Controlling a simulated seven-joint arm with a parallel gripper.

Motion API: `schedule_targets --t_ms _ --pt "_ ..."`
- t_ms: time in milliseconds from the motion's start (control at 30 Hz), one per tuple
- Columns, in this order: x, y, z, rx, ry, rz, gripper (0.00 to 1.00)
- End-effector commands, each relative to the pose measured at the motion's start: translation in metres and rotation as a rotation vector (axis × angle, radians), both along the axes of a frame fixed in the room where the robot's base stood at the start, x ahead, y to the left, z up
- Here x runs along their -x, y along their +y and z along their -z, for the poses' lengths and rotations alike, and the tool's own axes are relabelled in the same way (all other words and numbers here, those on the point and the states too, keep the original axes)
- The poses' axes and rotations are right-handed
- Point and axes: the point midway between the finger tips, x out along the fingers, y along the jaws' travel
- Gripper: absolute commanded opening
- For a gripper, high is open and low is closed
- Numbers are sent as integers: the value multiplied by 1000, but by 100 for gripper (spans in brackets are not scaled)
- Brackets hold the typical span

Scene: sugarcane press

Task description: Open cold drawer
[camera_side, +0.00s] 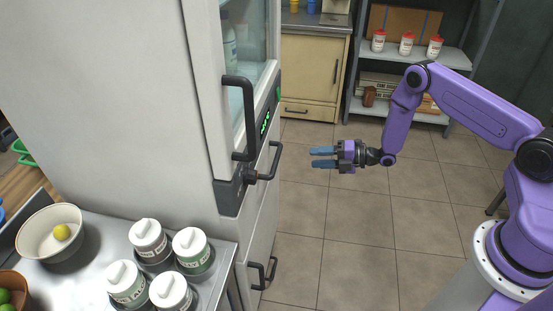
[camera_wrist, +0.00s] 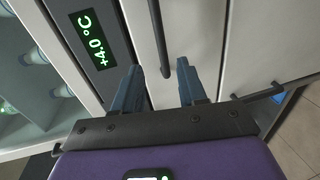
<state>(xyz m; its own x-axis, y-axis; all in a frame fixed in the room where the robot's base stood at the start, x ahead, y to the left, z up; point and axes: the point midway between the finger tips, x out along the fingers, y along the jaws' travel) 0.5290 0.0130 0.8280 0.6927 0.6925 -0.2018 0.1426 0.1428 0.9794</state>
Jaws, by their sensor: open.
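The tall white refrigerated cabinet (camera_side: 110,90) has a glass upper door and drawers below it. The upper drawer's dark bar handle (camera_side: 274,163) sits just under the green display, and the drawer front looks closed. My gripper (camera_side: 318,157) is open and empty to the right of this handle, at about its height, with a clear gap between. In the wrist view my gripper's two blue fingers (camera_wrist: 158,70) point at the cabinet, and the dark drawer handle (camera_wrist: 159,35) appears between and beyond them.
The glass door's large handle (camera_side: 247,118) stands out just above the drawer handle. A lower drawer handle (camera_side: 263,272) is below. A metal counter (camera_side: 95,255) with several lidded jars and a bowl (camera_side: 50,233) stands at the left. The tiled floor (camera_side: 345,225) around my gripper is clear.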

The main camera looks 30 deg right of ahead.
Motion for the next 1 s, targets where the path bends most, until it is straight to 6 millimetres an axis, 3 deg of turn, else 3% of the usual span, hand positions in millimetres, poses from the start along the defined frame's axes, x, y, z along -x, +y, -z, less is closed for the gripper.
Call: schedule_targets --t_ms 600,1000 --pt "-77 79 23 0 0 -2 41" --pt "-96 96 28 -1 3 2 41"
